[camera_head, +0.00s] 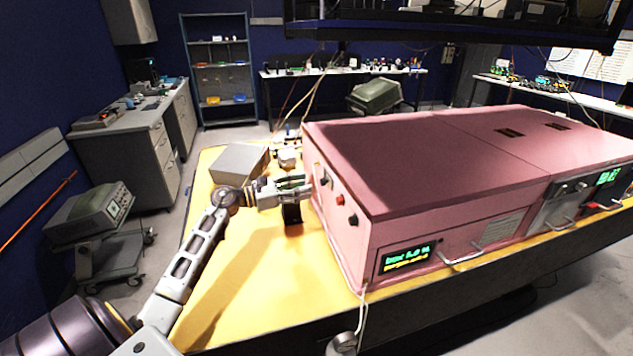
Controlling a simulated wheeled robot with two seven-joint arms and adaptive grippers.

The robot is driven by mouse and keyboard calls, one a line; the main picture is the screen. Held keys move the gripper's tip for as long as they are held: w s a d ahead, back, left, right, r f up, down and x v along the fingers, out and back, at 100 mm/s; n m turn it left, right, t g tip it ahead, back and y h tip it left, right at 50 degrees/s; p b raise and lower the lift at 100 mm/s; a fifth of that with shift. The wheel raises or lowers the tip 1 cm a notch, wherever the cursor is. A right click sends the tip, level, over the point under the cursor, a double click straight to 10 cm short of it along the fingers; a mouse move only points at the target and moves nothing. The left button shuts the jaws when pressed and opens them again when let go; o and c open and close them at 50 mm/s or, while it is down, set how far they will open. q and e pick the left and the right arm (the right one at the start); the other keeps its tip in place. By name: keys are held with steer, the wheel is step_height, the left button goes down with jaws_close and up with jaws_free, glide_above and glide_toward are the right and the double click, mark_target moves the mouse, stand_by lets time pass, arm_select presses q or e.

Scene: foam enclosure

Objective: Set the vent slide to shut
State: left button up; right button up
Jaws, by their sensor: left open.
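The pink foam enclosure (420,165) stands on the yellow-topped table. Its left end face carries a red knob (340,200) and black knobs (353,220). A slatted vent panel (502,231) shows on its front face; I cannot make out a slide or its position there. My left gripper (298,190) is open, close to the far part of the left end face. Whether it touches the face or anything on it, I cannot tell. The gripper hides part of that face. My right gripper is not in view.
A grey box (239,165) sits on the yellow tabletop (250,285) behind my left arm. A green-lit display (407,257) and handles (463,258) are on the enclosure's front. A dark overhead shelf (450,30) hangs above. The tabletop's near left part is clear.

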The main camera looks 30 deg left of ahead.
mark_target(321, 182)
arm_select(q)
steer(key=shift+p+x, duration=0.75)
steer(key=shift+x, duration=1.95)
steer(key=shift+c, duration=0.4)
jaws_close()
